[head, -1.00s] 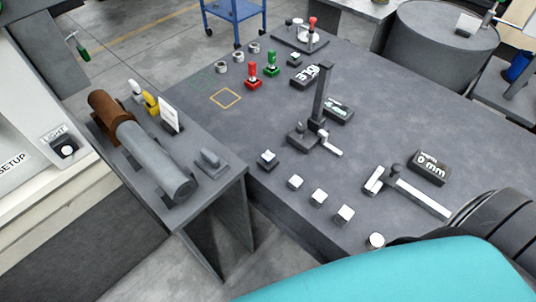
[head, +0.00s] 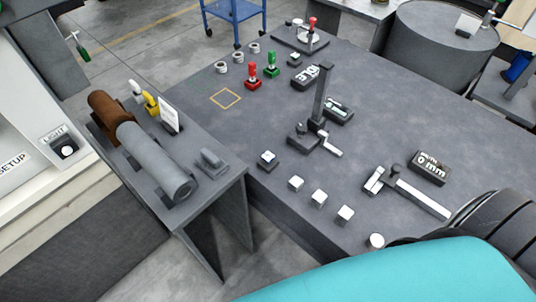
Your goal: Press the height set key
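A height gauge (head: 323,98) with a tall dark column stands on the grey table (head: 390,130). A small display block (head: 339,109) lies just behind it. A small dark block with a pale top (head: 267,159) sits at the near-left table edge, in front of the gauge. A similar small key-like block (head: 294,59) sits farther back, beside another display block (head: 305,77). Their labels are too small to read, so I cannot tell which is the height set key. Neither gripper is in view.
A caliper (head: 410,190) and a display reading 0 mm (head: 429,167) lie at right. Several metal cubes (head: 319,198) line the near edge. Red (head: 253,77) and green (head: 272,64) stamps stand at back left. A side bench (head: 215,187) holds a cylinder (head: 150,160).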

